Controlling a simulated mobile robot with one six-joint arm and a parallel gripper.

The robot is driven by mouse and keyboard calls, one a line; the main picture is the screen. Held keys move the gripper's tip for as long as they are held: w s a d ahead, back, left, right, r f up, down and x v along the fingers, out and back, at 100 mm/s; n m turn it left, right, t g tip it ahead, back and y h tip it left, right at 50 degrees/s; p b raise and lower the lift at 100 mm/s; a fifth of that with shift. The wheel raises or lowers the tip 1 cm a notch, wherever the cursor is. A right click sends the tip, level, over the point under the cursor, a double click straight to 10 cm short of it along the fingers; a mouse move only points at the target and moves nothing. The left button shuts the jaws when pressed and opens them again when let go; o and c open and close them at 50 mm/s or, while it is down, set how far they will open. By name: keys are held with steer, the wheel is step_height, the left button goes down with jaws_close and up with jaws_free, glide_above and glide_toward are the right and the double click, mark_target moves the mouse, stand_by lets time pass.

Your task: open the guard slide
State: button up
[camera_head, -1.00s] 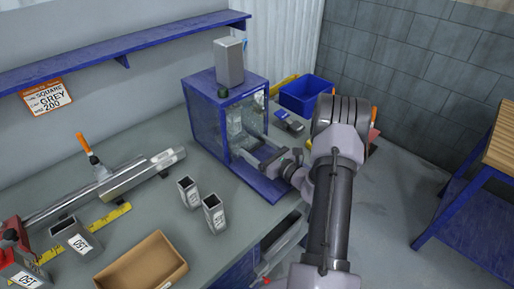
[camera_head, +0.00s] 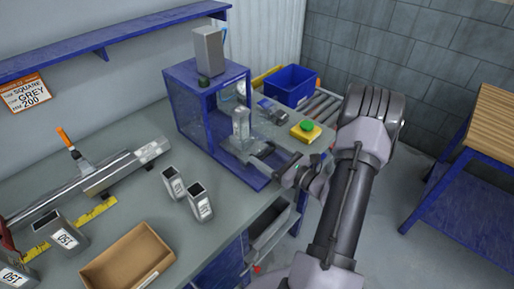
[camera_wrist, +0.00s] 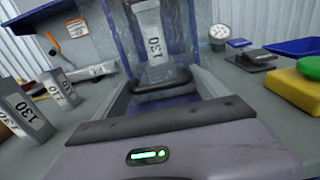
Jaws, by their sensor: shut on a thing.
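The blue guard box (camera_head: 200,108) stands on the workbench, with its front opening facing right and towards me. A grey square tube (camera_head: 240,128) shows upright inside; it also shows in the wrist view (camera_wrist: 152,35). The guard slide is clear and hard to make out; a dark crossbar (camera_wrist: 163,88) stands in front of the tube in the wrist view. My gripper (camera_head: 264,154) is at the front of the box, low, shut on what seems to be the guard slide's handle. The exact grip is too small to tell.
A yellow block with a green button (camera_head: 306,130) and a blue bin (camera_head: 291,86) lie right of the box. Two short tubes (camera_head: 200,201) stand left of my gripper. A cardboard tray (camera_head: 128,262) is at the front. A wooden-topped table (camera_head: 490,125) stands apart, right.

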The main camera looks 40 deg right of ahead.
steer(key=shift+s+d, duration=0.15)
steer(key=shift+s, duration=1.25)
steer(key=shift+s+d, duration=0.1)
steer(key=shift+s, duration=1.25)
steer(key=o, duration=2)
steer(key=shift+c, duration=0.2)
steer(key=s+d+p, duration=0.1)
steer(key=s+p, duration=0.2)
steer(key=s, duration=1.4)
steer(key=shift+s+d, duration=0.15)
steer(key=shift+s, duration=0.1)
